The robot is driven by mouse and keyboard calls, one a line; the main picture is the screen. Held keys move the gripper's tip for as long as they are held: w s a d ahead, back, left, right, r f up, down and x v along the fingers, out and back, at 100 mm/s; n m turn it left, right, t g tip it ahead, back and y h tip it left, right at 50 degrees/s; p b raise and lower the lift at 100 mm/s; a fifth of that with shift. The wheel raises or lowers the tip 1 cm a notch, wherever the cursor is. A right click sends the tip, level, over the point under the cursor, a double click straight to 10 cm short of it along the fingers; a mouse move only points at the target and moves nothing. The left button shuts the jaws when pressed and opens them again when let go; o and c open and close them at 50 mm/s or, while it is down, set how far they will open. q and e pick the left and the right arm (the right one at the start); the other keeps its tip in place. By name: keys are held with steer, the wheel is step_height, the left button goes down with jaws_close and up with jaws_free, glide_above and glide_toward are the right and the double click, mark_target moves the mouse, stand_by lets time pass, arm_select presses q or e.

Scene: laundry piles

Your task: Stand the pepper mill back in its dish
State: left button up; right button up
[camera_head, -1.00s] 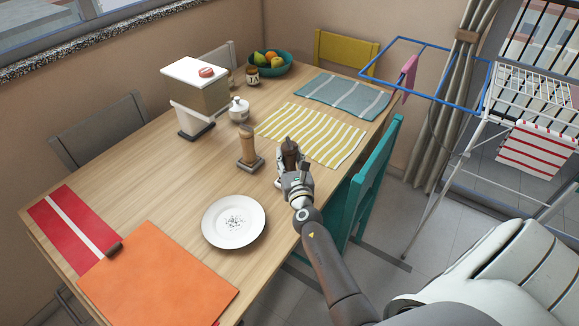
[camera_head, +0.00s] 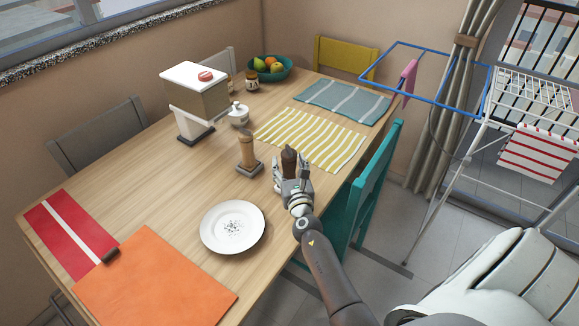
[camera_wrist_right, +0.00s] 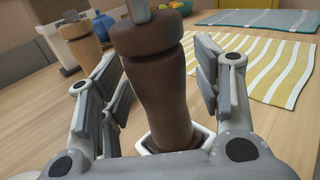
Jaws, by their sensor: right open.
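The dark brown pepper mill (camera_head: 289,158) stands upright near the table's right edge. In the right wrist view the mill (camera_wrist_right: 160,90) rises between my fingers, and its foot sits inside the rim of a white angular dish (camera_wrist_right: 203,138). Most of the dish is hidden by the mill and my gripper. My right gripper (camera_head: 291,180) is open around the mill, with a finger on each side; in the right wrist view (camera_wrist_right: 160,85) gaps show between the fingers and the mill. My left gripper is out of view.
A lighter wooden mill (camera_head: 246,148) stands on a dark square base to the left. A white plate (camera_head: 212,236) with dark specks lies in front. A striped yellow mat (camera_head: 320,135) lies behind, and a teal chair (camera_head: 370,185) stands at the right edge.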

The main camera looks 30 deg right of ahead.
steer(key=shift+s+r, duration=0.15)
steer(key=shift+r, duration=0.05)
steer(key=v, duration=1.1)
steer(key=shift+s+a, duration=0.2)
steer(key=shift+s, duration=0.1)
